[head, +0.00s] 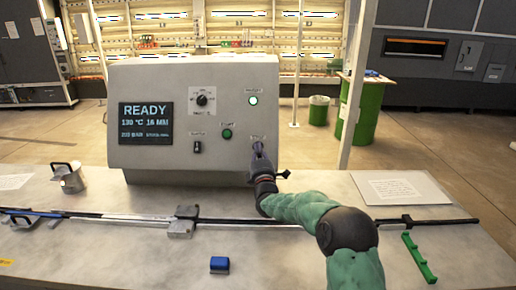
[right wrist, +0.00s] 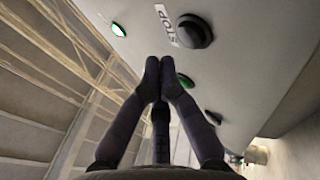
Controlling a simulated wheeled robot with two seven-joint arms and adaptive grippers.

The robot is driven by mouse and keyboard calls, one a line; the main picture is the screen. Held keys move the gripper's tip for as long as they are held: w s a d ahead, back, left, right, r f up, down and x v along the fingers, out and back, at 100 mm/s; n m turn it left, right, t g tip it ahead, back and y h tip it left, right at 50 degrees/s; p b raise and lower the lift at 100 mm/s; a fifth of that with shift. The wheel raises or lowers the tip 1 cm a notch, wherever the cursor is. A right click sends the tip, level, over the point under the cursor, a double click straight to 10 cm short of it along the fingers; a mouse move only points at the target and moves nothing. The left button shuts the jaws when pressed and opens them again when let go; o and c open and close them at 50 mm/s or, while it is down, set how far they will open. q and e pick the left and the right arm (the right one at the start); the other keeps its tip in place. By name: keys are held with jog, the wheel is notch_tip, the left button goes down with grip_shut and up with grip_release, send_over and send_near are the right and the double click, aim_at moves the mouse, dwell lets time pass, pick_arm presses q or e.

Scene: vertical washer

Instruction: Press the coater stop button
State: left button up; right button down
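The coater control box (head: 215,95) stands on the table with a sloped grey face and a screen (head: 146,123) reading READY. My right gripper (head: 258,150) is in front of the face's lower right, under a small label, and hides the stop button in the head view. In the right wrist view the dark round stop button (right wrist: 195,32) shows beside its STOP label (right wrist: 166,25). The fingertips (right wrist: 159,66) are together and empty, close to the button but beside it in that picture. Contact with the face cannot be told. My left gripper is not in view.
A green start button (head: 227,133), a dial (head: 202,100), a switch (head: 197,147) and a lit green lamp (head: 253,100) share the face. A metal cup (head: 70,178), a rail (head: 120,219), a blue block (head: 219,265) and a green strip (head: 418,257) lie on the table.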

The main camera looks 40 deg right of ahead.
jog(key=shift+s+a+r, duration=0.45)
jog(key=shift+s+a, duration=0.1)
jog(key=shift+s, duration=0.1)
jog(key=shift+s+a+r, duration=0.4)
jog(key=shift+s+a, duration=0.15)
jog(key=shift+s, duration=0.1)
